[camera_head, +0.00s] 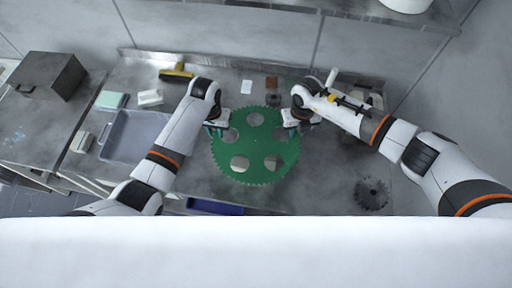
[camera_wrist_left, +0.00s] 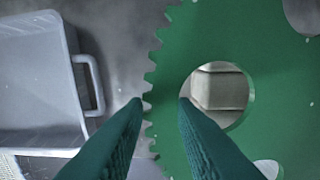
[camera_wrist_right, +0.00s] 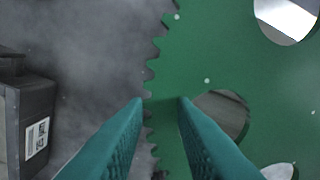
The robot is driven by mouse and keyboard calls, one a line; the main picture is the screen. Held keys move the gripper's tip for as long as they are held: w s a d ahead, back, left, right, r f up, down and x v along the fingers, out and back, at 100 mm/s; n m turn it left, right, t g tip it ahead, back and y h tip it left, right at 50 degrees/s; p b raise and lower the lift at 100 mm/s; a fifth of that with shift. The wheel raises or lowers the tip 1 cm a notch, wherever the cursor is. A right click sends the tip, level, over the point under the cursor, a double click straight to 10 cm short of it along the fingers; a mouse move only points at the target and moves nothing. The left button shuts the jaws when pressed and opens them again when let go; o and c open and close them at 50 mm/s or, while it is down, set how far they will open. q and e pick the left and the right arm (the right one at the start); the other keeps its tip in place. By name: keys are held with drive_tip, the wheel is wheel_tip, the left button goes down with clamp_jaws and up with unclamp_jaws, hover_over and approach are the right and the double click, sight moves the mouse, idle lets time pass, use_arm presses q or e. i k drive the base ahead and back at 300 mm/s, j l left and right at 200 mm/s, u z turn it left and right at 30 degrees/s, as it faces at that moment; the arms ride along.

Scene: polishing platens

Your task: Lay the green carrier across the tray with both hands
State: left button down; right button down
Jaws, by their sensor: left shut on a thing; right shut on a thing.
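The green carrier (camera_head: 256,147) is a flat toothed disc with several round holes, in front of me at mid-bench. My left gripper (camera_head: 216,128) is shut on its left rim, and my right gripper (camera_head: 292,127) is shut on its right rim. The carrier looks about level; its height above the bench is hard to tell. In the left wrist view the fingers (camera_wrist_left: 160,100) straddle the toothed edge, and in the right wrist view the fingers (camera_wrist_right: 162,100) do too. The grey tray (camera_head: 133,137) stands left of the carrier, apart from it; its handle side shows in the left wrist view (camera_wrist_left: 40,85).
A dark metal box (camera_head: 50,75) stands far left. A yellow-handled brush (camera_head: 177,71) and a white block (camera_head: 150,98) lie behind the tray. A dark gear (camera_head: 371,193) lies at right. A blue bin (camera_head: 215,207) sits at the front edge. A back ledge borders the bench.

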sight(145, 137)
drive_tip(key=j, duration=0.45)
drive_tip(key=i+j+u, duration=0.1)
drive_tip(key=j, duration=0.35)
drive_tip(key=i+j, duration=0.1)
drive_tip(key=j, duration=0.35)
drive_tip(key=i+j, duration=0.1)
drive_tip(key=j, duration=0.35)
drive_tip(key=u, duration=0.05)
